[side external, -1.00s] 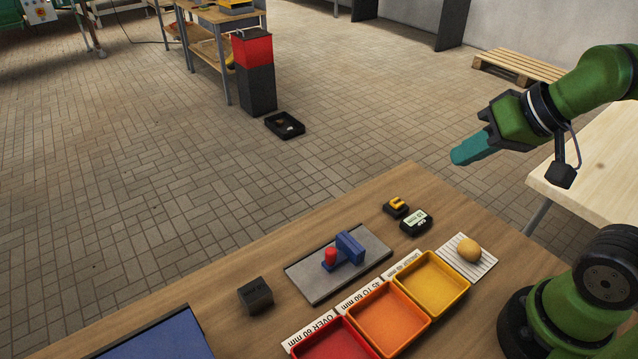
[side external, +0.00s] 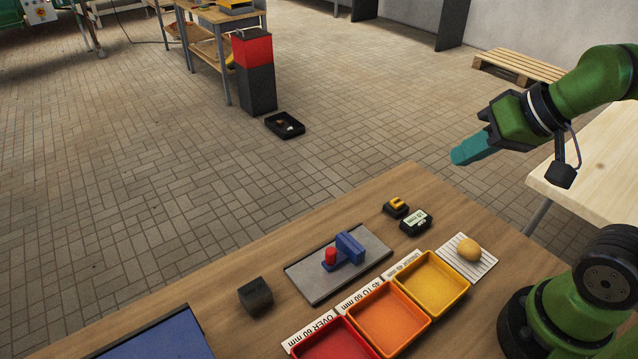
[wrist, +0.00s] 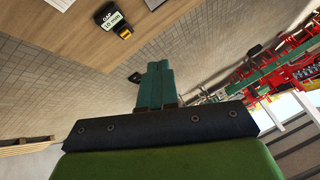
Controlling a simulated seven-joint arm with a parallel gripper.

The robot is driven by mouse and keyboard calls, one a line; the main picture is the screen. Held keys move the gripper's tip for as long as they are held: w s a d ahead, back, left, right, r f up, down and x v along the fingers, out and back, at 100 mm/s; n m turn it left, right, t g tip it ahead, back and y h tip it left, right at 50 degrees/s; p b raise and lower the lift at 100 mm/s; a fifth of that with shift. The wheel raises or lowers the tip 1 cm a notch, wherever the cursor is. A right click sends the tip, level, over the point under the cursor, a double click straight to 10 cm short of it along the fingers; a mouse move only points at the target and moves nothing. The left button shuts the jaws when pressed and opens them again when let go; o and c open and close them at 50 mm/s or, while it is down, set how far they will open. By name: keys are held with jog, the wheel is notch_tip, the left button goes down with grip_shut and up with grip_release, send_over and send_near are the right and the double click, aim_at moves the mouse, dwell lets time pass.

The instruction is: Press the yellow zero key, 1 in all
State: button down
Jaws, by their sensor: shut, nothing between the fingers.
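The yellow zero key (side external: 396,205) is a small yellow piece on a black block near the far edge of the wooden table. It also shows at the top of the wrist view (wrist: 124,32), beside the gap display (wrist: 108,15), which reads 10 mm. The display (side external: 416,221) sits just in front of the key in the side view. My gripper (side external: 460,157), with teal fingers, is shut and empty. It is held in the air, up and to the right of the key and apart from it. In the wrist view its fingers (wrist: 157,69) point away from the camera.
A grey plate (side external: 315,284) carries a blue gauge (side external: 350,247) with a red knob (side external: 330,256). Red (side external: 303,352), orange (side external: 360,339) and yellow (side external: 433,311) trays stand in front. A potato (side external: 468,249) lies on a white striped pad. A dark block (side external: 256,296) sits left.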

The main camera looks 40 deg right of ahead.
jog(key=m+y, duration=0.4)
jog(key=m, duration=1.1)
send_over(402, 203)
jog(key=shift+f, duration=5.65)
jog(key=shift+w, duration=0.1)
jog(key=shift+f, duration=4.45)
jog(key=shift+f, duration=0.1)
